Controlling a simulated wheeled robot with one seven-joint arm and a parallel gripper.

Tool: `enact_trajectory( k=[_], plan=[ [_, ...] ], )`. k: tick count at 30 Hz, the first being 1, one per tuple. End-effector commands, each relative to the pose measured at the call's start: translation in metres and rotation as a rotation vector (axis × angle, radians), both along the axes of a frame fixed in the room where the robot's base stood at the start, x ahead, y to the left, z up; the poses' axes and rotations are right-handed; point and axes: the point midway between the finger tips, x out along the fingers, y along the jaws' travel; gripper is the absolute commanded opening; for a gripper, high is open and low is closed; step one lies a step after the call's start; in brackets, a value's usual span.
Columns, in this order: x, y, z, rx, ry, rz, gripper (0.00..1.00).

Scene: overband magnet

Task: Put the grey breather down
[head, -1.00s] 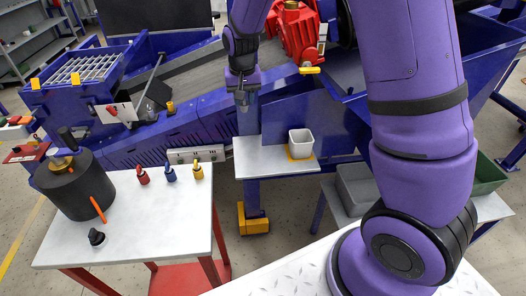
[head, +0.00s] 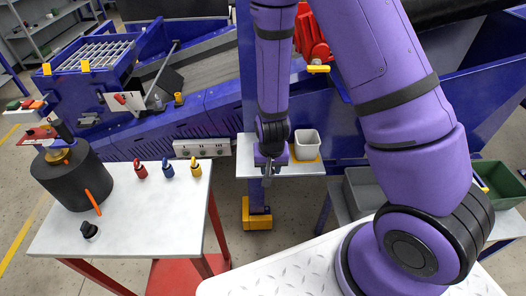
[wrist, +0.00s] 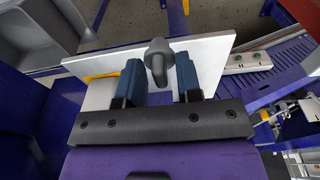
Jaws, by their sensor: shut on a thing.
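My gripper (head: 267,172) is shut on the grey breather (wrist: 158,62), a small rounded grey part. In the wrist view the breather sits between the two blue-padded fingers, with its round head toward the far side. In the head view the arm hangs in front of the small white shelf (head: 244,165), and the breather is too small to make out clearly. The shelf also shows in the wrist view (wrist: 212,58), behind and below the fingers. I cannot tell whether the breather touches it.
A white square cup (head: 307,146) stands on a yellow patch at the shelf's right. The left table (head: 150,225) holds a black drum (head: 75,182), red, blue and yellow padlock-like pieces and a black knob (head: 89,231). A blue conveyor frame (head: 215,125) stands behind.

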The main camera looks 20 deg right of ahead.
Motion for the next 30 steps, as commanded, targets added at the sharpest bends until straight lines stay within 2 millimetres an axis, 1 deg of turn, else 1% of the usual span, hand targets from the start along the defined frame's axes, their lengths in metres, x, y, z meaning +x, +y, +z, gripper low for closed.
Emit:
enact_trajectory(
  k=[1,9,12,15,22,24,30],
  plan=[
    [0.013,-0.002,-0.001,0.000,-0.002,-0.002,0.09],
    [0.074,-0.013,-0.007,0.000,-0.002,-0.003,0.09],
    [0.094,-0.017,-0.009,-0.001,-0.002,-0.001,0.09],
    [0.108,-0.019,-0.011,0.000,-0.001,0.000,0.09],
    [0.122,-0.021,-0.011,0.000,0.000,0.000,0.09],
    [0.128,-0.022,-0.012,0.000,-0.001,-0.001,0.09],
    [0.126,-0.023,-0.042,-0.001,0.003,-0.002,0.09]
  ],
)
